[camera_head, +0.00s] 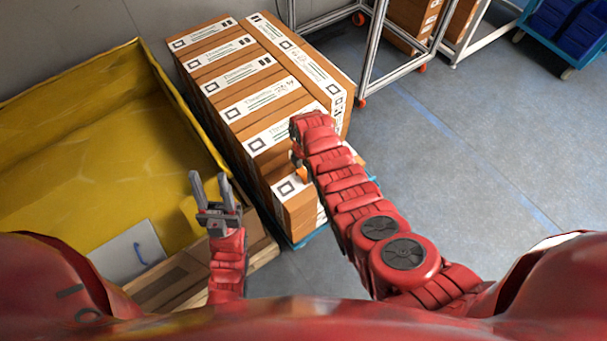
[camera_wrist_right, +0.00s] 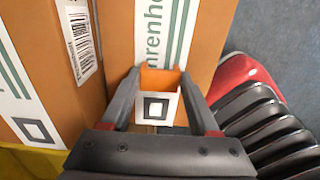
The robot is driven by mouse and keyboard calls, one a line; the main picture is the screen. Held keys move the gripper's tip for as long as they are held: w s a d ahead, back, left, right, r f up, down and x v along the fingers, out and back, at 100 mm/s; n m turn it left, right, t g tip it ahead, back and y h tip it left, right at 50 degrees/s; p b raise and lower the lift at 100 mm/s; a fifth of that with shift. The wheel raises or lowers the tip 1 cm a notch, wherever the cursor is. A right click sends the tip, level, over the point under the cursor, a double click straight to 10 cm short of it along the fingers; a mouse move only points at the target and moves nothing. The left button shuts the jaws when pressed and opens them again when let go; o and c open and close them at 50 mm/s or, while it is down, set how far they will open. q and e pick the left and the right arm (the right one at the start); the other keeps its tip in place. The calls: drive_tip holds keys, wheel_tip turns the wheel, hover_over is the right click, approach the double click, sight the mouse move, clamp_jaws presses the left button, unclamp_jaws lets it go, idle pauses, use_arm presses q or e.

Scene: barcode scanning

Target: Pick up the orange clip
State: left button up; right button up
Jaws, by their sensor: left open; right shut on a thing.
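The orange clip (camera_wrist_right: 157,80) shows in the right wrist view between the two fingers of my right gripper (camera_wrist_right: 160,90). It has an orange top and a white face with a black square mark. My right gripper is shut on it, close to the brown boxes. In the head view a small bit of the orange clip (camera_head: 302,173) shows beside my right forearm, which hides most of that gripper. My left gripper (camera_head: 210,180) is open and empty, pointing up near the yellow bin's right side.
Stacked brown boxes (camera_head: 225,75) with white labels stand on a blue base (camera_head: 306,240). A yellow bin (camera_head: 60,190) is at left, holding a grey-white panel (camera_head: 122,250). A metal frame rack (camera_head: 368,50) stands behind. The floor (camera_head: 470,140) at right is clear.

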sight(305, 173)
drive_tip(key=shift+r, duration=0.15)
drive_tip(key=shift+c, duration=0.2)
drive_tip(key=shift+r, duration=1.45)
drive_tip(key=s, duration=0.3)
drive_tip(key=s+a, duration=0.1)
drive_tip(key=s, duration=0.2)
drive_tip(key=s+r+b, duration=0.1)
drive_tip(key=s, duration=0.1)
drive_tip(key=shift+s+a+r, duration=0.1)
drive_tip(key=shift+s+a, duration=0.05)
drive_tip(key=shift+s, duration=0.25)
drive_tip(key=s+a+p, duration=0.1)
drive_tip(key=s+p, duration=0.2)
drive_tip(key=s, duration=0.4)
drive_tip(key=shift+r, duration=0.35)
